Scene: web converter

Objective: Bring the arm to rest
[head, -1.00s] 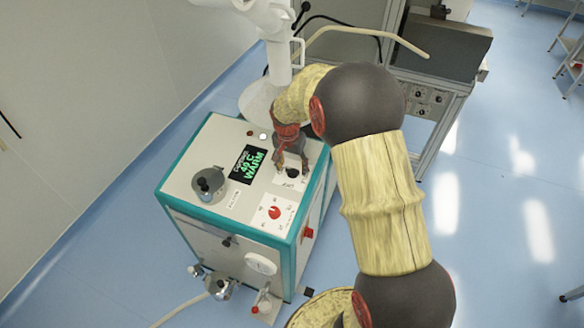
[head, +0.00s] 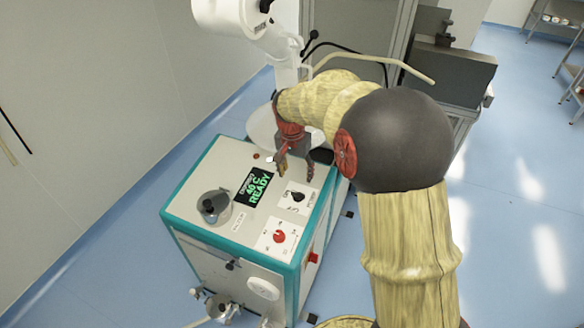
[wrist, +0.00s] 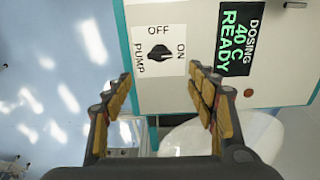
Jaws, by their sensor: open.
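My gripper (head: 295,169) is open and empty above the back right part of the top panel of a white and teal machine (head: 225,186). In the wrist view my gripper's two fingers (wrist: 167,88) stand wide apart, with nothing between them. The black pump knob (head: 297,197) sits on a white plate just in front of the fingers. In the wrist view the knob (wrist: 159,52) lies beyond the fingertips, with OFF, ON and PUMP labels around it. The display (head: 254,187) reads DOSING 40 C READY in green.
A white robot arm (head: 240,20) stands behind the machine. A grey cabinet (head: 450,75) is at the back right. The blue floor on the right is clear.

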